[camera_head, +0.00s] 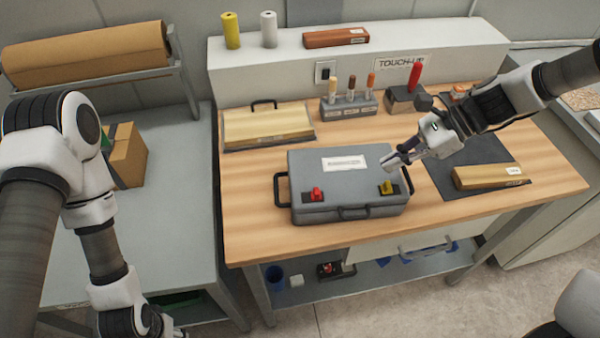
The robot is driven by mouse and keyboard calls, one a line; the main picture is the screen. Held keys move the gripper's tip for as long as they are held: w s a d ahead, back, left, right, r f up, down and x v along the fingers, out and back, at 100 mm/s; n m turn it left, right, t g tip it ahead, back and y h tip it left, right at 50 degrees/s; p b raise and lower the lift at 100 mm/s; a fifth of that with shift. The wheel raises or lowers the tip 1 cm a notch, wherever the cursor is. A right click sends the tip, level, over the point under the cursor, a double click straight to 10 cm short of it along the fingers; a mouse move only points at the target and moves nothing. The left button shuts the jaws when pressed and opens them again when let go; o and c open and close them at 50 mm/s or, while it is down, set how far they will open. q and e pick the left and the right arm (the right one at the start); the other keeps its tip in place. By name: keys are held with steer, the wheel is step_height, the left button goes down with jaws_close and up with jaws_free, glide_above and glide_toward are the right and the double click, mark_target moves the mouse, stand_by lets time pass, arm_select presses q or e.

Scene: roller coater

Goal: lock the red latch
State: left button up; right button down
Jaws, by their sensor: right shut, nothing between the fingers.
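The red latch (317,194) is a small red piece on a dark plate at the front left of the closed grey case (340,172). A yellow latch (387,188) is at the case's front right. The frame is too small to tell how either latch is set. My right gripper (392,162) is shut and empty. In the picture its tips are over the case's right end, above the yellow latch and well right of the red latch. My left arm hangs at the left, and its fingers are cut off by the bottom edge.
The case lies on a wooden workbench (258,232). Behind it are a wooden panel (268,124) and a holder with several sticks (349,104). At right, a wooden block (488,176) lies on a dark mat (448,172). Bare wood is left of and in front of the case.

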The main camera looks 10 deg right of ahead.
steer(key=shift+s+d+r, duration=0.1)
steer(key=shift+s, duration=0.05)
steer(key=shift+f, duration=0.25)
steer(key=b, duration=0.2)
glide_toward(332, 195)
steer(key=x, duration=0.5)
steer(key=shift+s+d+f, duration=0.1)
steer(key=shift+f, duration=0.1)
steer(key=a, duration=0.1)
steer(key=a+p, duration=0.1)
steer(key=a, duration=0.1)
steer(key=shift+a+r, duration=0.25)
steer(key=shift+a, duration=0.35)
arm_select(q)
steer(key=shift+s+a+f, duration=0.1)
steer(key=shift+f, duration=0.15)
arm_select(e)
steer(key=shift+d, duration=0.1)
steer(key=shift+d, duration=0.1)
